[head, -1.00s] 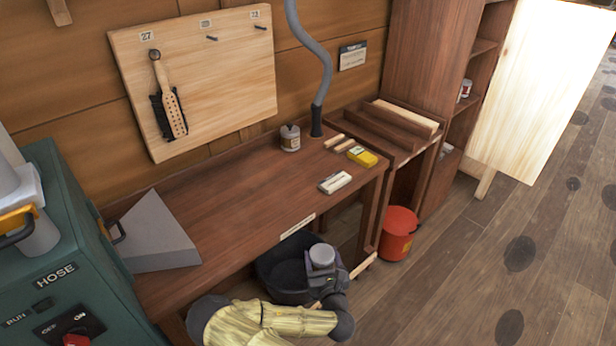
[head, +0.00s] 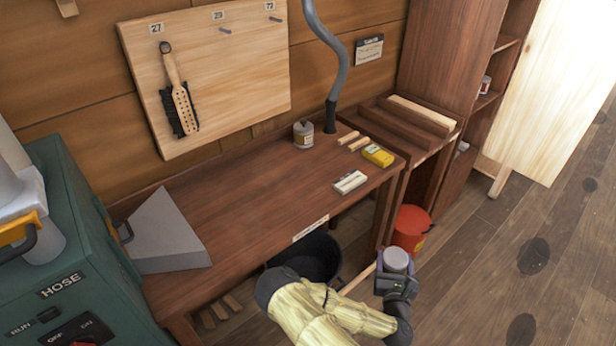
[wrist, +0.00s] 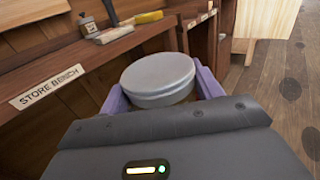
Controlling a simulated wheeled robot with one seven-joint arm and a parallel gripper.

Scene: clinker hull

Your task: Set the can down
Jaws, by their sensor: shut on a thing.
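The can (head: 396,261) is a small cylinder with a pale grey lid, held upright in my gripper (head: 394,272) in front of the bench. In the wrist view the can (wrist: 158,78) fills the space between the two purple fingers of my gripper (wrist: 160,92), which is shut on it. The lower part of the can is hidden by the gripper body. The store bench (head: 235,215) lies behind and left of it, with a "STORE BENCH" label (wrist: 48,86) on its front edge.
A black tub (head: 308,258) sits under the bench front. A red bucket (head: 410,226) stands behind the gripper. Bench middle is clear.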

